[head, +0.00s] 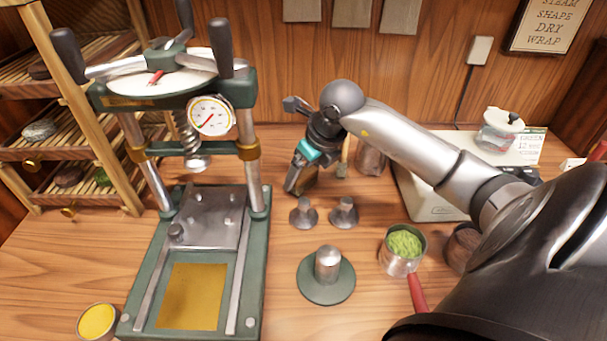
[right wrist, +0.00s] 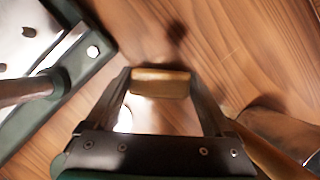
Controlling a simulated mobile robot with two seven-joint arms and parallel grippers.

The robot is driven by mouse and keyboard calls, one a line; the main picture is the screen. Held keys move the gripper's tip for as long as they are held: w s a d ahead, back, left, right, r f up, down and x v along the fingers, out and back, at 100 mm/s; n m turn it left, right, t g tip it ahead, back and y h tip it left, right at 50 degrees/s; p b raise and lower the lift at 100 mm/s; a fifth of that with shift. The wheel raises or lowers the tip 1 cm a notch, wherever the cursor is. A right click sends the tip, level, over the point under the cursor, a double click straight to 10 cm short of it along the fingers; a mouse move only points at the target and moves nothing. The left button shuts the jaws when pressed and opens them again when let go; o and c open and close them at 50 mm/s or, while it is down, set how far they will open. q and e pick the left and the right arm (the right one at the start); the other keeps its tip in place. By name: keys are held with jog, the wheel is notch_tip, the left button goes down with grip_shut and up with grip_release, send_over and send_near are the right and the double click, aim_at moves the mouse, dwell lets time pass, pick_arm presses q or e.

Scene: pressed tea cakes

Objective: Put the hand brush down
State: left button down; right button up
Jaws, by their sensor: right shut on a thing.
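My right gripper (head: 297,182) points down over the table just right of the press. In the right wrist view its two fingers (right wrist: 160,92) are shut on a tan wooden block, the part of the hand brush (right wrist: 160,83) that shows. Wood-grain table top lies beyond it; I cannot tell whether the brush touches the table. In the head view the brush is mostly hidden by the gripper. My left gripper is not in view.
A green press (head: 258,230) with a gauge stands close left. Two small metal knobs (head: 303,213) and a green round stand (head: 327,285) are in front. A metal canister (head: 370,157) is right of the gripper; a green-filled pan (head: 398,262) sits front right.

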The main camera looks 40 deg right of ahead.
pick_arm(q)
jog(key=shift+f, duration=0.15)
pick_arm(e)
jog(key=shift+f, duration=0.2)
jog(key=o, duration=0.9)
jog(key=shift+r, duration=0.2)
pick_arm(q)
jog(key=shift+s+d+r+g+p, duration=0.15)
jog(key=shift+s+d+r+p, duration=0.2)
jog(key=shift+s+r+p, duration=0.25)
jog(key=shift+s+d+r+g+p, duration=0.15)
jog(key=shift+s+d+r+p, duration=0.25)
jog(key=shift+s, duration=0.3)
pick_arm(e)
jog(key=shift+v, duration=5.95)
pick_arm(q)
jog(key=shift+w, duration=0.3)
